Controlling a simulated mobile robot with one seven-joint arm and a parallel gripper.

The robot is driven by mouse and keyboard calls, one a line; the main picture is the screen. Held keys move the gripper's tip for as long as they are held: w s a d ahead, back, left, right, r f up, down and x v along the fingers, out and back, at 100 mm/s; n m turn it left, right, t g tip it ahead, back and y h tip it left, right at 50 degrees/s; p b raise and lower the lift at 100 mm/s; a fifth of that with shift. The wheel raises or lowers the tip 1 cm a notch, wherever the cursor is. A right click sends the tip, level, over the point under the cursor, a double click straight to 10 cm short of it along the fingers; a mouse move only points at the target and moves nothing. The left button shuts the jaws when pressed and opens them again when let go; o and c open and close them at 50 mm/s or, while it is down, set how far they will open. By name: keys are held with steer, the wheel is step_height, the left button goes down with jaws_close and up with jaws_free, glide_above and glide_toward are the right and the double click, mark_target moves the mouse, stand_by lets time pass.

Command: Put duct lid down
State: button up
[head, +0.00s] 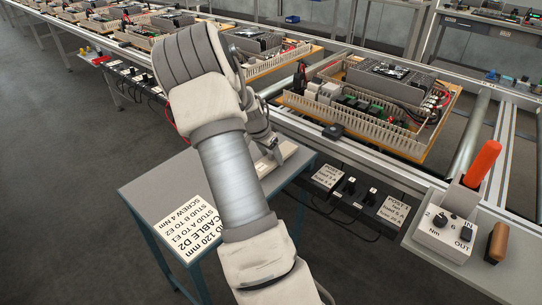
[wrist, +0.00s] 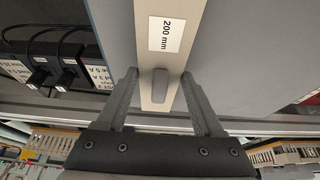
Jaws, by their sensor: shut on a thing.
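The duct lid (wrist: 153,90) is a long beige strip with a "200 mm" label and a grey knob (wrist: 160,85) in the wrist view. My gripper (wrist: 160,77) is shut on the lid, one finger at each long edge beside the knob. In the head view the lid (head: 287,153) shows as a pale strip at the far right part of the small grey table (head: 160,190). My gripper (head: 267,143) is over it, partly hidden by my arm. I cannot tell whether the lid touches the table top.
A printed instruction sheet (head: 190,228) lies on the table's near side. Behind is a conveyor with a wiring panel (head: 375,105) edged by slotted ducts. Black boxes with cables (head: 350,188) sit along the rail. An orange-handled driver (head: 482,163) stands at right.

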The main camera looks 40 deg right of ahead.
steer(key=shift+f+b, duration=0.4)
steer(key=shift+f, duration=0.2)
steer(key=o, duration=1.2)
steer(key=shift+r, duration=0.1)
steer(key=shift+r, duration=0.1)
